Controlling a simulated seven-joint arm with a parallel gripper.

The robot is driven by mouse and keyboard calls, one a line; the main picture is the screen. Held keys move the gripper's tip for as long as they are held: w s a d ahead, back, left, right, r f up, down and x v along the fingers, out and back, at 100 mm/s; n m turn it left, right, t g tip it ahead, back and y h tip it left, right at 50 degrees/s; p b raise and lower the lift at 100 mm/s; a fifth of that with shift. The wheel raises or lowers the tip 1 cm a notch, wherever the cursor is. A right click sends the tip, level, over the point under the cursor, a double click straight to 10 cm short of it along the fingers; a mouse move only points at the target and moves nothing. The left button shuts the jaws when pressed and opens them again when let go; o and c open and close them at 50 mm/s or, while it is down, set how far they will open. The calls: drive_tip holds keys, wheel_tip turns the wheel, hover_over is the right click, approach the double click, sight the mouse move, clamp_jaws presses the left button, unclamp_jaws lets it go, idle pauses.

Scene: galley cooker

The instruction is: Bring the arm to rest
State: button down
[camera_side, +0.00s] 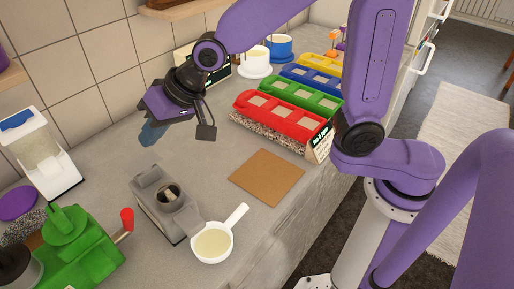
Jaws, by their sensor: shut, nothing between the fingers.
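My gripper (152,134) hangs in the air over the counter, left of the picture's middle. Its fingertips are small and blurred against the tiled wall and counter. It is shut and holds nothing. It is above and behind a grey cooker-like block (160,205), apart from it. My purple arm reaches in from the right and arches over the counter.
A white pan (213,242) stands beside the grey block. A green grinder (75,250) with a red-knobbed crank is at front left. A white dispenser (42,158) stands at left. Coloured trays (283,118) are at back right. A bare brown board (266,177) lies mid-counter.

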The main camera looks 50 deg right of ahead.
drive_tip(key=s+d+f+n+g+h, duration=0.2)
drive_tip(key=s+d+n, duration=0.4)
drive_tip(key=s+d, duration=0.6)
drive_tip(key=s+d+f+n+g+h, duration=0.2)
drive_tip(key=s+d+n+g, duration=0.2)
drive_tip(key=s+d, duration=0.8)
drive_tip(key=shift+s+d+n+h, duration=0.2)
drive_tip(key=shift+s+n+h, duration=0.3)
drive_tip(key=shift+n, duration=0.7)
drive_tip(key=shift+a+f, duration=0.1)
idle(0.8)
drive_tip(key=w+a+r+m+t+y, duration=0.1)
drive_tip(key=w+a+r+m+t, duration=0.1)
drive_tip(key=w+a, duration=0.6)
drive_tip(key=w+a+r+m+t+y, duration=0.2)
drive_tip(key=w+a+r+m, duration=0.2)
drive_tip(key=w+a+m, duration=0.3)
drive_tip(key=w+a+r+m+t+y, duration=0.2)
drive_tip(key=w+a+m, duration=0.3)
drive_tip(key=w+a, duration=0.6)
drive_tip(key=shift+w+r+t, duration=0.6)
drive_tip(key=shift+w+r, duration=0.2)
drive_tip(key=shift+w, duration=0.05)
